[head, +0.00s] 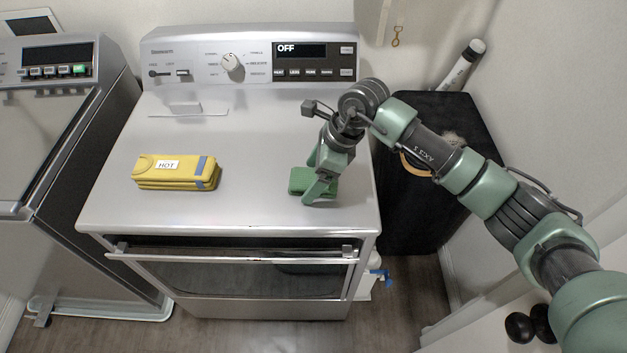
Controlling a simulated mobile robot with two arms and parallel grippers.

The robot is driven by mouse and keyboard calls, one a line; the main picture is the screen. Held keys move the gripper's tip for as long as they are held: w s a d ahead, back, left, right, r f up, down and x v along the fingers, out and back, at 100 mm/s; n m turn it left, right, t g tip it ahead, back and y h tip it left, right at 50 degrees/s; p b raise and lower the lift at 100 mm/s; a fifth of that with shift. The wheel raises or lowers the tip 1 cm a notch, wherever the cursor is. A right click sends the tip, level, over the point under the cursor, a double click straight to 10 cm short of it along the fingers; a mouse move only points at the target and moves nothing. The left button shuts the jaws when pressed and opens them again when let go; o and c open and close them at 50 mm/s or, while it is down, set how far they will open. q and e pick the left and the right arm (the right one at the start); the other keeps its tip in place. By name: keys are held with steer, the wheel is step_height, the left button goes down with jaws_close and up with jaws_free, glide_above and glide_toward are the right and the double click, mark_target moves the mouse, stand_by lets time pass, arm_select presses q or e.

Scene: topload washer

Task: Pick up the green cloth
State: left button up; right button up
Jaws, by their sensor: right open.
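The green cloth (298,180) is a small folded piece lying on the right part of the washer's grey top (240,213). My right gripper (314,190) points down at it, with its fingers at the cloth's right side and front. The gripper is open. It hides part of the cloth, and I cannot tell whether the fingers touch it. My left gripper is out of view.
The control panel (247,60) rises behind. Another machine (60,130) stands left, a black box (425,215) right. The middle of the top is clear.

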steer(key=c, duration=1.4)
steer(key=shift+c, duration=0.2)
steer(key=shift+r+p, duration=0.45)
steer(key=shift+p, duration=0.3)
step_height(320, 180, up, 8)
steer(key=b, duration=0.3)
steer(key=shift+w+r, duration=0.1)
steer(key=shift+r, duration=0.05)
step_height(320, 180, up, 11)
steer(key=b, duration=0.3)
glide_above(313, 176)
steer(key=shift+r, duration=0.15)
